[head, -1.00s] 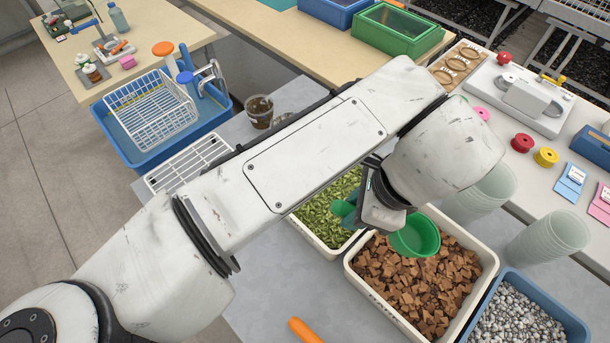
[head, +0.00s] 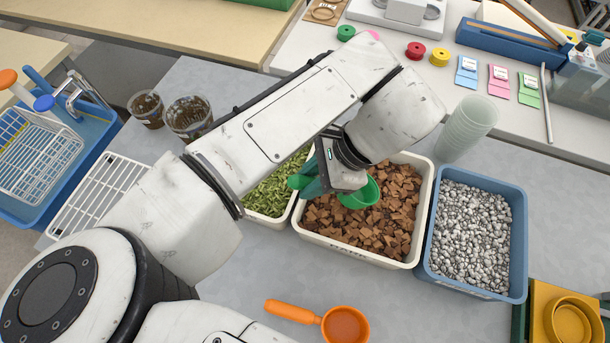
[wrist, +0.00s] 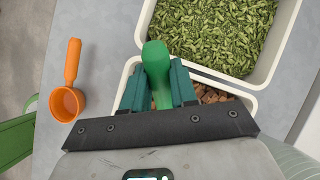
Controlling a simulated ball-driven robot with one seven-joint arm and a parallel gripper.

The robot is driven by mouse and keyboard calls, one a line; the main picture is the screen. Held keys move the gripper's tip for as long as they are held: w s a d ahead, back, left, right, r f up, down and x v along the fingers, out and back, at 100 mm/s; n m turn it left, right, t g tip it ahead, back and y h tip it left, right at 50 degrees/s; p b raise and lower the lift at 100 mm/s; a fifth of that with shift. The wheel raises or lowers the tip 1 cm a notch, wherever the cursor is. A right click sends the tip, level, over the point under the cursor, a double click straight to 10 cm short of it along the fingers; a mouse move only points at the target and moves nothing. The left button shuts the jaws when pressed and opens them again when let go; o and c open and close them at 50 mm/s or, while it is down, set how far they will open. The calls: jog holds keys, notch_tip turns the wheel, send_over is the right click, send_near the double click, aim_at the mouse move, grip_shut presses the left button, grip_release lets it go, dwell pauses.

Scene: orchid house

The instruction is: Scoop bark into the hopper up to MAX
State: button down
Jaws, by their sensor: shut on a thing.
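My gripper (wrist: 157,90) is shut on the handle of a green scoop (head: 359,194). The scoop's cup hangs over the tray of brown bark (head: 375,226), at its left-middle part; I cannot tell whether it touches the bark. The inside of the cup shows green at the top; whether bark lies in it is unclear. In the wrist view the green scoop handle (wrist: 156,62) rises between the teal fingers, and the cup is hidden behind my gripper. I cannot make out a hopper with a MAX mark.
A tray of green moss-like bits (head: 270,196) stands left of the bark, and a blue tray of grey gravel (head: 476,240) stands right of it. An orange scoop (head: 344,325) lies on the bench in front. Clear stacked cups (head: 468,128) stand behind. Grey bench around the orange scoop is free.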

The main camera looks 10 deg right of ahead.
jog(key=shift+h, duration=0.3)
jog(key=f+b, duration=0.1)
jog(key=d+f+b, duration=0.1)
jog(key=d+f, duration=0.1)
jog(key=f, duration=0.1)
jog(key=shift+b, duration=0.4)
jog(key=d, duration=0.3)
jog(key=shift+s+d+f+h, duration=0.15)
jog(key=shift+s+d+h, duration=0.05)
jog(key=shift+h, duration=0.2)
jog(key=shift+d+r, duration=0.15)
jog(key=shift+r, duration=0.05)
jog(key=a+r+h+p, duration=0.2)
jog(key=shift+a+r+p, duration=0.1)
jog(key=shift+r+p, duration=0.2)
jog(key=shift+r, duration=0.05)
jog(key=shift+w+a+r+h+p, duration=0.1)
jog(key=shift+a+r+h+p, duration=0.1)
jog(key=shift+a+r+h, duration=0.4)
jog(key=shift+w+a+r+h+p, duration=0.1)
jog(key=shift+a+r+h+p, duration=0.2)
jog(key=shift+a, duration=0.55)
jog(key=shift+w+a+r+h+p, duration=0.1)
jog(key=shift+a+r+h, duration=0.35)
jog(key=shift+a, duration=0.3)
jog(key=shift+s+a+f, duration=0.1)
jog(key=shift+s, duration=0.05)
